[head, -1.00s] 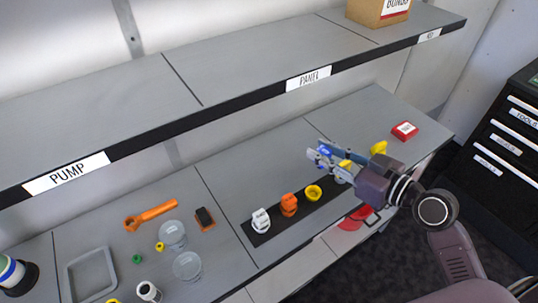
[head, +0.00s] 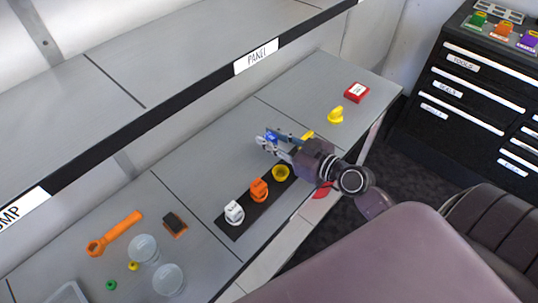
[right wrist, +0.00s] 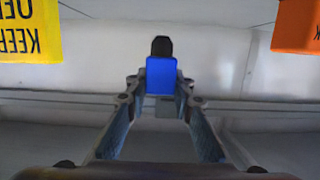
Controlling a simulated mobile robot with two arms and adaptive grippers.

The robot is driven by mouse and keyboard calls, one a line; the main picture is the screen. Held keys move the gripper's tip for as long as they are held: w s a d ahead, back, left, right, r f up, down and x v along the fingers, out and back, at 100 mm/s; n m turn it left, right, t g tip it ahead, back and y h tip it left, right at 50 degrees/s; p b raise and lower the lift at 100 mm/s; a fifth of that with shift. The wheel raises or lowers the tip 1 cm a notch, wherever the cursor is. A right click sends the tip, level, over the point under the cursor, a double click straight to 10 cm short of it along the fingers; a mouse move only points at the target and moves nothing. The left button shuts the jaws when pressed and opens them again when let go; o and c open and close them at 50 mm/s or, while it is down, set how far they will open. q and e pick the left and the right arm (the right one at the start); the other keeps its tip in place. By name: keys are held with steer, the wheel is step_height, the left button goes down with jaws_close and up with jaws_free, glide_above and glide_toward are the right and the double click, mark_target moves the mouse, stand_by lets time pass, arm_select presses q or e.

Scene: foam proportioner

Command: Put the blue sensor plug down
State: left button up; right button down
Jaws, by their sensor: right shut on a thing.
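My right gripper (head: 270,143) is shut on the blue sensor plug (head: 271,137), over the middle of the grey bench. In the right wrist view the blue plug (right wrist: 161,78) sits between the fingertips, with a black end pointing away from me. I cannot tell whether the plug touches the bench. A black strip (head: 230,229) on the bench carries a white plug (head: 234,213), an orange plug (head: 259,190) and a yellow round piece (head: 281,173). The strip's far end is hidden by my gripper. My left gripper is not in view.
A yellow piece (head: 335,115) and a red box (head: 357,92) lie towards the bench's far right end. An orange wrench (head: 114,233), a brown-black block (head: 174,224) and clear cups (head: 144,248) lie at left. A shelf edge marked PANEL (head: 257,57) runs above; black drawers (head: 470,100) stand right.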

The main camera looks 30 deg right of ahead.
step_height(320, 180, down, 2)
steer(key=shift+f, duration=0.2)
steer(key=shift+f+b, duration=0.9)
steer(key=shift+f, duration=1.3)
steer(key=shift+f, duration=0.1)
steer(key=shift+f+b, duration=0.1)
steer(key=shift+b, duration=0.2)
steer(key=c, duration=1.7)
jaws_free()
